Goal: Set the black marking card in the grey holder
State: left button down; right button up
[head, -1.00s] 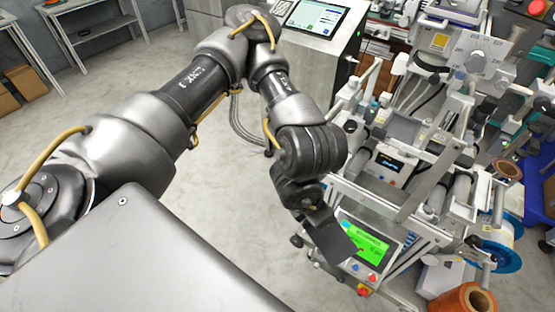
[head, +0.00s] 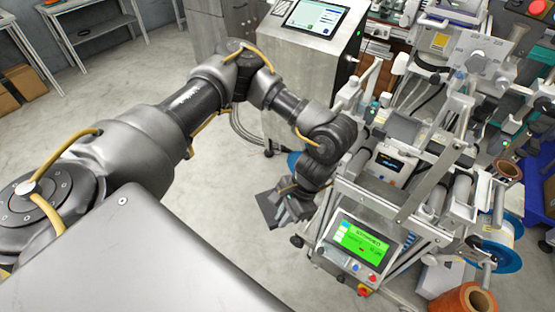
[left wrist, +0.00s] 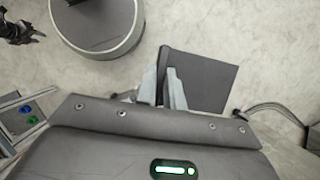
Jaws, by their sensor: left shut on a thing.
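My left gripper (head: 282,205) is shut on the black marking card (head: 268,209), a thin dark flat piece held in the air at the left side of the machine. In the left wrist view the two fingers (left wrist: 164,88) pinch the card (left wrist: 205,82) near its left side, and most of it sticks out to the right over the floor. I cannot make out the grey holder for certain in either view. A dark jointed part at the top left of the left wrist view may be my right gripper; its jaws are unclear.
The machine (head: 405,200) with rollers and frames fills the right side. Its green-lit display (head: 359,245) is close to my left gripper. A cabinet with a touchscreen (head: 313,15) stands behind the arm. An orange-brown roll (head: 465,300) is at the lower right. The floor below the card is open.

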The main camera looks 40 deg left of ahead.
pick_arm(q)
jog(key=n, duration=0.1)
jog(key=a+n+h, duration=0.1)
jog(key=f+n, duration=0.1)
jog(key=n, duration=0.1)
jog(key=shift+s+a+g, duration=0.15)
jog(key=shift+s+g, duration=0.15)
jog(key=shift+s, duration=0.05)
jog(key=shift+s+a+n+h, duration=0.15)
jog(key=shift+n+h, duration=0.45)
jog(key=shift+n, duration=0.4)
jog(key=shift+w+r, duration=0.25)
jog(key=s+v, duration=0.2)
jog(key=v, duration=1.1)
jog(key=shift+r, duration=0.6)
